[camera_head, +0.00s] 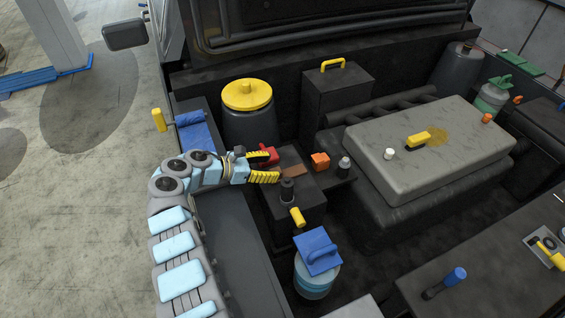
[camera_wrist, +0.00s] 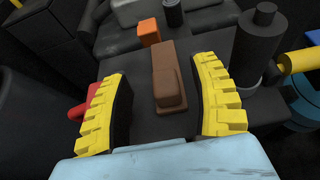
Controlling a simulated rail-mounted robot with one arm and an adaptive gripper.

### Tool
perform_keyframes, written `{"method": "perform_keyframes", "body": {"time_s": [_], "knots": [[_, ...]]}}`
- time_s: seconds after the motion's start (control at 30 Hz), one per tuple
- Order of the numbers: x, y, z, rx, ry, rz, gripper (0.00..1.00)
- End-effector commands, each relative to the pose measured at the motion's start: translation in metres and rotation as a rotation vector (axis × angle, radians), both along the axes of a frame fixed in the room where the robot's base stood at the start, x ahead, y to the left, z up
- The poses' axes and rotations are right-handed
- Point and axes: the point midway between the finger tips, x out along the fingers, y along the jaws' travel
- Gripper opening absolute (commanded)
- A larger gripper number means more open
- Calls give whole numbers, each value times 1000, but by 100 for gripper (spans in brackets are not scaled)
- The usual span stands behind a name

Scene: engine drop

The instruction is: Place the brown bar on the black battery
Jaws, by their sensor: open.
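The brown bar (camera_wrist: 160,75) lies on the flat top of the black battery (camera_wrist: 205,60), between and ahead of my open fingers in the wrist view. In the head view the brown bar (camera_head: 294,171) shows small on the black battery (camera_head: 300,220), just right of my fingertips. My gripper (camera_head: 264,167) is open, its yellow ribbed fingers on either side of the bar's near end. It also shows in the wrist view (camera_wrist: 163,95), with a visible gap between the bar and each finger. I cannot tell its exact height above the battery top.
A red cap (camera_head: 267,156) lies close beside one finger. A black post (camera_head: 287,190) and a yellow handle (camera_head: 297,217) stand near the other finger. A blue-capped reservoir (camera_head: 317,262) is nearer.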

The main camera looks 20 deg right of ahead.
Motion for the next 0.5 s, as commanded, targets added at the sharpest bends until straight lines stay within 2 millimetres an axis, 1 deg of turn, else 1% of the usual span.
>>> {"method": "perform_keyframes", "body": {"time_s": [0.03, 0.23, 0.33, 0.5], "knots": [[0, 10, 8, 0, 1, 4, 62], [-1, 41, 19, 0, 2, 4, 62], [-2, 50, 22, 0, 1, 1, 62], [-3, 57, 24, -1, 1, -1, 62]]}}
